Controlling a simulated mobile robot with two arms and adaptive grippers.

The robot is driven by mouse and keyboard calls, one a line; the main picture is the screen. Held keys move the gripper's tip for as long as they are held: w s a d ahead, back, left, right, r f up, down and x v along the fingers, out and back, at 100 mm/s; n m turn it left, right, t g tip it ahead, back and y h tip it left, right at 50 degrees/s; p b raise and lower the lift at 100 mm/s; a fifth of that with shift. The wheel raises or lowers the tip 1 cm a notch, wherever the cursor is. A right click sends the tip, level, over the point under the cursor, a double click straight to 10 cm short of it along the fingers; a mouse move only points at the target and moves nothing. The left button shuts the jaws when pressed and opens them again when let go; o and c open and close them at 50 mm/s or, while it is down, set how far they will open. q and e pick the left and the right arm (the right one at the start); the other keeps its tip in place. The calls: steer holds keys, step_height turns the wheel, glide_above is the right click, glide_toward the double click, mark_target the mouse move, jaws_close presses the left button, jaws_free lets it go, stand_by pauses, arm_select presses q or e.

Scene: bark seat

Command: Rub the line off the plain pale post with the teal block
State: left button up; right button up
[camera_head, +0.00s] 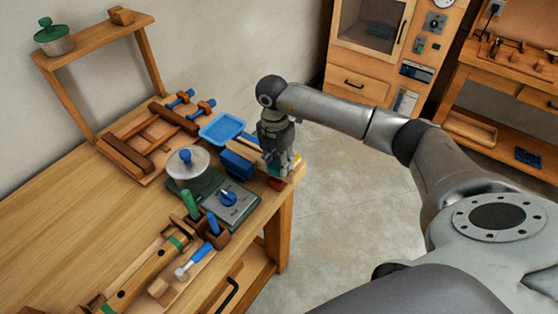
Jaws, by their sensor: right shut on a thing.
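My right gripper (279,165) comes in from the right and points down at the far right corner of the wooden table. It is shut on the teal block (273,162), which shows only as a small patch between the fingers. A pale wooden piece (292,176) stands right beside the fingertips; it may be the plain pale post, but it is too small and covered to be sure. I cannot make out a line on it, nor whether the block touches it. My left gripper is not in view.
A blue box (238,164), a blue tray (222,129) and a red piece (276,184) lie close to the right gripper.

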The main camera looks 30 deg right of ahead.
steer(key=shift+w+d+f+b, duration=0.1)
steer(key=shift+w+d+b, duration=0.15)
steer(key=shift+d, duration=0.35)
steer(key=shift+w+d+b, duration=0.2)
steer(key=shift+d, duration=0.4)
steer(key=shift+s+a+p, duration=0.3)
steer(key=shift+a+p, duration=0.15)
steer(key=shift+a, duration=0.25)
steer(key=shift+s+a, duration=0.3)
steer(key=shift+a, duration=0.4)
steer(key=shift+w+d, duration=0.3)
steer(key=shift+d, duration=0.3)
steer(key=shift+w+d+b, duration=0.3)
steer(key=shift+w+d, duration=0.05)
steer(key=shift+d, duration=0.45)
steer(key=shift+w+a+r+p, duration=0.1)
steer(key=shift+r+p, duration=1)
steer(key=shift+r, duration=0.5)
steer(key=shift+w+r+p, duration=0.1)
steer(key=shift+r+p, duration=0.95)
steer(key=shift+r, duration=0.5)
